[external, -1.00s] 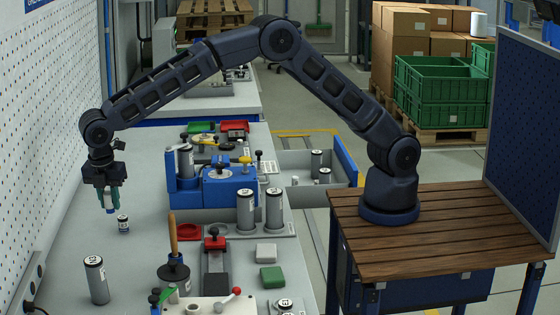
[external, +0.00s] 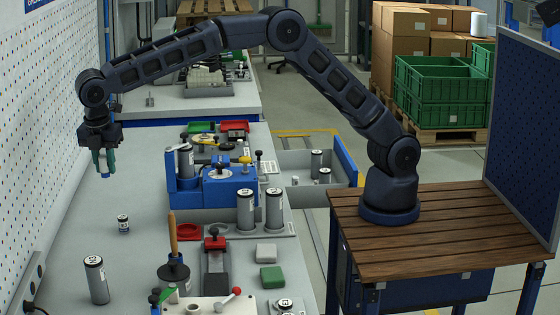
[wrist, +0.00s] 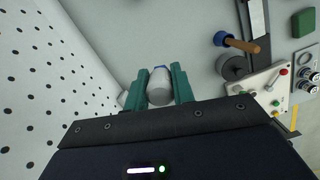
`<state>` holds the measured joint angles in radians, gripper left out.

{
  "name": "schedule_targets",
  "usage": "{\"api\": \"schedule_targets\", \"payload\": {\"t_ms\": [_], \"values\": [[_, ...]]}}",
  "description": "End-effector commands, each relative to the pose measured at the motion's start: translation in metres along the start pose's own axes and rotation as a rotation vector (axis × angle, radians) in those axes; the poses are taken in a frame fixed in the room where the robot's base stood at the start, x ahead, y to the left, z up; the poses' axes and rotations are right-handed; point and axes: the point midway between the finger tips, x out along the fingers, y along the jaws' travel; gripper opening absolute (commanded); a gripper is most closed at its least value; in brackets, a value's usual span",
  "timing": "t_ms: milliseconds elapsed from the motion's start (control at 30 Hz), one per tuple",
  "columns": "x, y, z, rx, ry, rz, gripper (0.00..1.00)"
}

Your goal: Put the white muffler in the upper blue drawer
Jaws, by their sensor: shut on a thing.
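My gripper (external: 104,165) is above the left side of the grey bench, with its green fingers pointing down. In the wrist view my gripper (wrist: 158,88) is shut on a small whitish cylinder (wrist: 159,88) with a blue end, which looks like the white muffler. In the external view the fingers mostly hide it. A blue-fronted drawer (external: 346,161) stands pulled out on the bench's right side, far from my gripper. It holds grey cylinders (external: 317,163). Whether it is the upper drawer of a stack cannot be told.
A small labelled cylinder (external: 123,223) and a taller one (external: 96,280) stand on the left of the bench. A blue fixture (external: 230,188) with cylinders stands between my gripper and the drawer. A perforated wall (external: 45,120) runs close on the left.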

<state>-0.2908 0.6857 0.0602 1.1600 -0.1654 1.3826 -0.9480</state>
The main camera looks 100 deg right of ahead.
Motion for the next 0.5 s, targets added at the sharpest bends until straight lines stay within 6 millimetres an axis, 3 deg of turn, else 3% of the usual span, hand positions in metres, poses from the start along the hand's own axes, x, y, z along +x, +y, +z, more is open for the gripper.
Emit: {"api": "schedule_targets", "payload": {"t_ms": [267,367,500], "values": [[0.003,0.018,0.057,0.061,-0.006,-0.006,0.02],[0.005,0.025,0.086,0.092,-0.009,-0.01,0.02],[0.011,0.035,0.139,0.149,-0.013,-0.017,0.02]]}}
